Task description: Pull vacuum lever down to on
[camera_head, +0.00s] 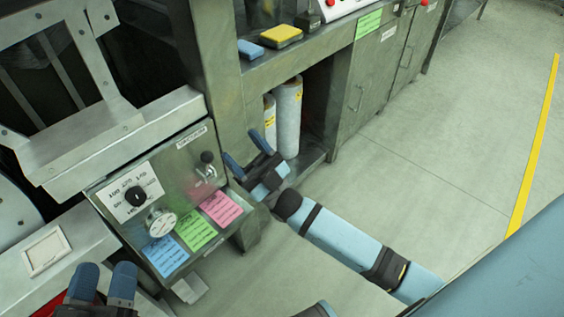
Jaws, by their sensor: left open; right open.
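The vacuum lever (207,157) has a black ball knob and sits on the upper right of the metal control panel (176,170), below a small label. Its knob points up, above a small light plate. My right gripper (246,150) is open and empty just right of the panel, with its two blue fingers pointing up and left. It appears apart from the lever. My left gripper (103,272) is at the bottom left edge, below the panel, with its blue fingers apart and nothing seen between them.
The panel also carries a black dial knob (136,196), a round gauge (161,223) and blue, green and pink notes (221,208). Behind my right gripper, grey cylinders (288,115) stand in an open bay. A yellow sponge (281,36) lies on the counter. Floor to the right is clear.

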